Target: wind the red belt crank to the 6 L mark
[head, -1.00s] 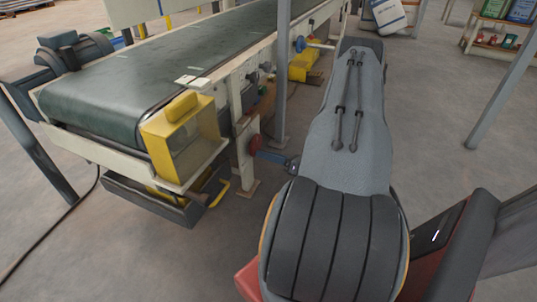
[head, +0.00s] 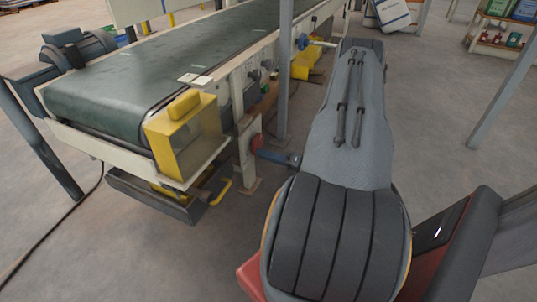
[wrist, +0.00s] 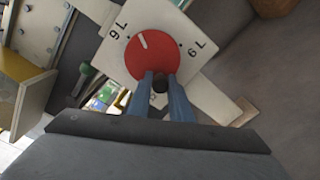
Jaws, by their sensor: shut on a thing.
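The red belt crank (wrist: 152,52) is a round red disc on a white plate (wrist: 113,52) in the wrist view. A white pointer line on the disc points up and slightly left, between two printed marks. The left mark (wrist: 118,31) and right mark (wrist: 197,47) each show a digit and an L; tilted, 6 and 9 are hard to tell apart. My gripper (wrist: 162,84) is shut on the crank's dark knob at the disc's lower edge, one blue finger on each side. In the head view the crank (head: 256,143) shows edge-on, with my gripper (head: 266,153) at it.
The green conveyor belt (head: 125,82) runs along the left, with a yellow box (head: 185,135) at its near end. A grey post (head: 285,75) stands behind the crank.

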